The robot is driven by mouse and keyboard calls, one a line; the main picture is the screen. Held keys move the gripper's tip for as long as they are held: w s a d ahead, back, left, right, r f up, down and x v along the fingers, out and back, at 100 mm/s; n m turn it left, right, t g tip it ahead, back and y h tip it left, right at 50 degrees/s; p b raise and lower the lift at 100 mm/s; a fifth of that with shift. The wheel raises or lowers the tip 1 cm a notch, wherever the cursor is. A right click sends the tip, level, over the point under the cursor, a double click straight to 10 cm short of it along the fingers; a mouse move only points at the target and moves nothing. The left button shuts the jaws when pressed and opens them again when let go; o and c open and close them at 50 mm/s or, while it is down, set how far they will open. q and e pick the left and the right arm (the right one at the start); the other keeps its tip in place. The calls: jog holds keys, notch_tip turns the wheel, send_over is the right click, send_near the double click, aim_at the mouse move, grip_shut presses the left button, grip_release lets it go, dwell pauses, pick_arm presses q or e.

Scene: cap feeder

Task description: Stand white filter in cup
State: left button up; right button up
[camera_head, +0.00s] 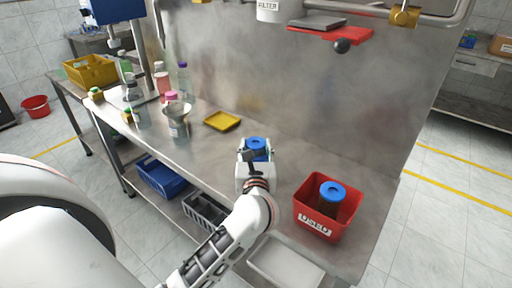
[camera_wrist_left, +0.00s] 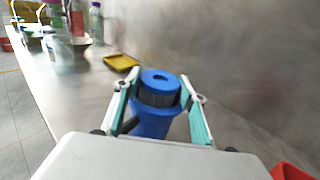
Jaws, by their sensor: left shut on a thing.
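A filter with a blue cap and a dark grey ribbed side (camera_wrist_left: 158,94) is upright in the left wrist view. Its lower part is inside or directly above a blue cup (camera_wrist_left: 152,124); I cannot tell how deep. My left gripper (camera_wrist_left: 160,86) has a teal-padded finger on each side of the grey band and is shut on this filter. In the head view the blue cap (camera_head: 257,143) shows just beyond the left gripper (camera_head: 256,154), over the steel bench. No white filter shows clearly; a white container (camera_head: 279,11) marked FILTER hangs at the top. My right gripper is not in view.
A red bin (camera_head: 312,223) marked USED stands to the right, with a blue-capped dark filter (camera_head: 332,194) in it. A yellow tray (camera_head: 222,121), a metal funnel (camera_head: 177,116) and several bottles are to the left. A steel wall (camera_head: 330,110) closes the back.

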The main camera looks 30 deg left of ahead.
pick_arm(q)
jog(key=o, duration=1.1)
jog(key=shift+f, duration=0.2)
jog(key=o, duration=0.4)
jog(key=shift+r, duration=0.1)
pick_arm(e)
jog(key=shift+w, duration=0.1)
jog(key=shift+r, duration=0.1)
pick_arm(q)
jog(key=shift+r, duration=0.25)
jog(key=v, duration=1.2)
jog(key=shift+b, duration=0.4)
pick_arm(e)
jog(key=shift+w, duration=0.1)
